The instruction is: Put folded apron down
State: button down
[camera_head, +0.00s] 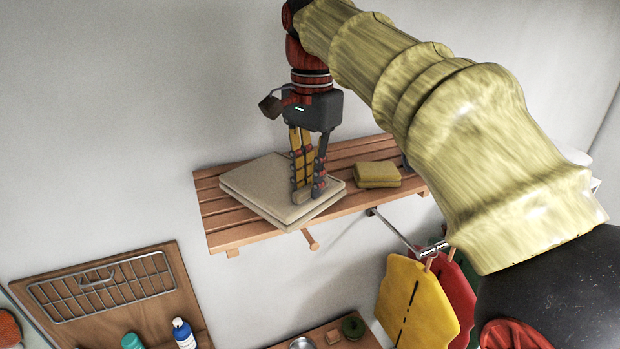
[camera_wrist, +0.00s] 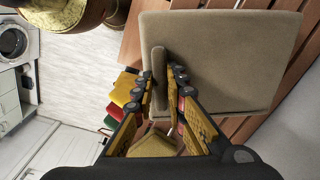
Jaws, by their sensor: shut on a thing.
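The folded apron (camera_head: 257,191) is a flat beige slab of two layers. It lies on the slatted wooden shelf (camera_head: 222,235), slightly askew, with its near corner reaching the front edge; it also fills the upper right of the wrist view (camera_wrist: 225,50). My gripper (camera_head: 308,191) points down at the apron's right part and is shut on a narrow beige upright part of it. In the wrist view that strip (camera_wrist: 159,66) shows between the fingertips. Whether the apron's underside fully touches the slats is hidden.
A small folded yellow cloth (camera_head: 377,175) lies on the shelf to the right. Yellow (camera_head: 410,298) and red (camera_head: 457,290) items hang below a metal bar (camera_head: 395,231). A wooden peg (camera_head: 310,239) sticks out under the shelf. Bare slats show behind the apron.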

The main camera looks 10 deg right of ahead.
jog(key=shift+f+b, duration=0.35)
jog(key=shift+f, duration=0.15)
jog(key=c, duration=1.7)
grip_release()
jog(key=shift+c, duration=0.2)
notch_tip(320, 180, up, 7)
jog(key=shift+r, duration=0.1)
jog(key=s+d+f+n+t, duration=0.3)
jog(key=s+f+n, duration=0.3)
jog(key=s+f, duration=0.6)
jog(key=s+d+f+n+t, duration=0.2)
jog(key=s+d+f+n, duration=0.45)
jog(key=f, duration=0.95)
notch_tip(320, 180, down, 35)
jog(key=s+a+m+b, duration=0.1)
jog(key=a+b, duration=0.1)
jog(key=b, duration=3.2)
jog(key=shift+s+a+r, duration=0.2)
jog(key=shift+s+a, duration=0.15)
